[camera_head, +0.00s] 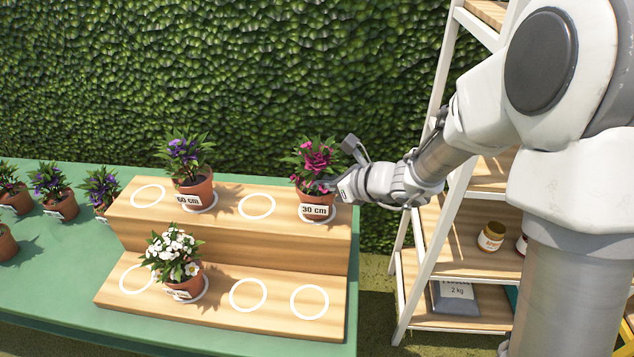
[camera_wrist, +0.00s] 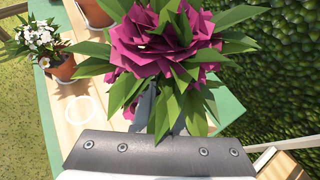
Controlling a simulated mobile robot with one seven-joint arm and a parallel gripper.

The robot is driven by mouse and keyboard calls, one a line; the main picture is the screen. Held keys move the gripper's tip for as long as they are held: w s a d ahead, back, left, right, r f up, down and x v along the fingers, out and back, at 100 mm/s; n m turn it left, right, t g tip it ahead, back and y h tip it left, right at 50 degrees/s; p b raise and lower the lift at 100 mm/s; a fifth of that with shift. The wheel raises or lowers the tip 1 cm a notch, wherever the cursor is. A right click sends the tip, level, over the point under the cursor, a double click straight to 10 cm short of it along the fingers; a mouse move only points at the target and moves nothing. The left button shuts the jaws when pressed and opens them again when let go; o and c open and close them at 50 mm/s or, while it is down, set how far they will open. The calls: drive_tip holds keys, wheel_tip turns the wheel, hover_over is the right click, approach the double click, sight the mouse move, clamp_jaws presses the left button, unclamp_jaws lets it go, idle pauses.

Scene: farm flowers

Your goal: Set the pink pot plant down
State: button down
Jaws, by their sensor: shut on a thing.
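The pink pot plant (camera_head: 316,182) has magenta flowers and a terracotta pot labelled "30 cm". It is at the right end of the upper step of the wooden stand (camera_head: 230,250), over a white ring there. The pot looks upright and at or very near the step surface; I cannot tell if it touches. My gripper (camera_head: 338,187) reaches in from the right and is shut on the pot. In the wrist view the pink flowers (camera_wrist: 168,45) and leaves fill the middle and hide the pot and most of my fingers.
A purple-flowered pot (camera_head: 192,178) stands on the upper step, with empty rings on both sides. A white-flowered pot (camera_head: 177,264) stands on the lower step. More pots (camera_head: 58,200) stand on the green table at left. A white shelf rack (camera_head: 430,255) is at right.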

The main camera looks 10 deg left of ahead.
drive_tip(key=shift+f, duration=0.1)
drive_tip(key=c, duration=1.4)
unclamp_jaws()
drive_tip(key=o, duration=0.4)
drive_tip(key=shift+o, duration=0.2)
